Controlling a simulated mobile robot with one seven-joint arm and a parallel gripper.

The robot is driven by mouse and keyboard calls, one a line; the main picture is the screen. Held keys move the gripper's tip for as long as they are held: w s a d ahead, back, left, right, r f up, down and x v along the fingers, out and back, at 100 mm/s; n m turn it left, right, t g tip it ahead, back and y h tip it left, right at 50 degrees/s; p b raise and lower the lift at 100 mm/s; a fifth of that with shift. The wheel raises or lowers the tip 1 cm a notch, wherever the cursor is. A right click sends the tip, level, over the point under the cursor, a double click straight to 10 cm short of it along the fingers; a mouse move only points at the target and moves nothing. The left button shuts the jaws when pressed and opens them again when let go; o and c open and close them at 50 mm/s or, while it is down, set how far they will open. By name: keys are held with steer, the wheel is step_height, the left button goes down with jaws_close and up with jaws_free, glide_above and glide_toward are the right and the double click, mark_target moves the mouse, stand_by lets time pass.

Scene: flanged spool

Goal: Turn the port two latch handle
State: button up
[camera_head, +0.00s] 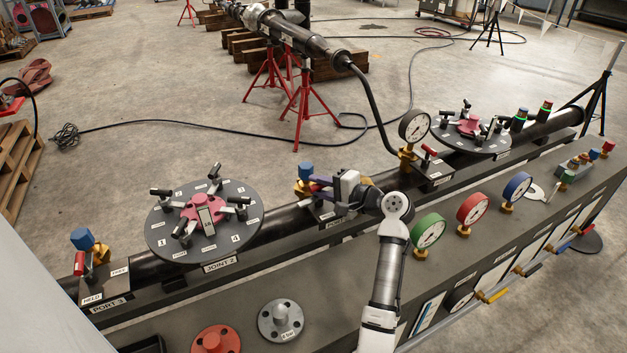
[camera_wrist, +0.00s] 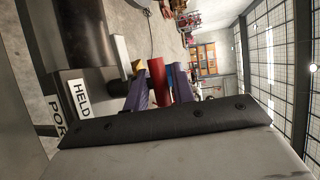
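The port two latch has a red handle (camera_head: 315,187) beside a blue-capped brass fitting (camera_head: 305,170) on the middle of the dark pipe. In the wrist view the red handle (camera_wrist: 157,75) stands between the purple fingers of my gripper (camera_wrist: 160,88). My gripper (camera_head: 322,187) reaches the handle from the right in the head view. The fingers lie close on both sides of the handle; whether both touch it I cannot tell. A label reading HELD (camera_wrist: 80,98) is on the plate below the handle. Part of the port plate is hidden by my gripper.
The joint 2 flange disc (camera_head: 160,235) with several black clamps stands left of port two. Port 3 (camera_head: 88,245), with its own red handle and blue cap, is farther left. A pressure gauge (camera_head: 414,126) and another red handle (camera_head: 429,151) stand to the right. Coloured gauges (camera_head: 473,208) line the front panel.

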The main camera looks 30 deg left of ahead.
steer(key=shift+w+a+f, duration=0.1)
steer(key=shift+a+f, duration=0.1)
steer(key=shift+a, duration=0.85)
jaws_close()
steer(key=shift+n+g, duration=0.6)
steer(key=shift+g, duration=0.2)
jaws_free()
steer(key=d+r+b, duration=0.2)
steer(key=d+b, duration=0.1)
steer(key=d, duration=1)
steer(key=shift+w+d+r+b, duration=0.25)
steer(key=shift+w+d+b, duration=0.05)
steer(key=shift+b, duration=0.1)
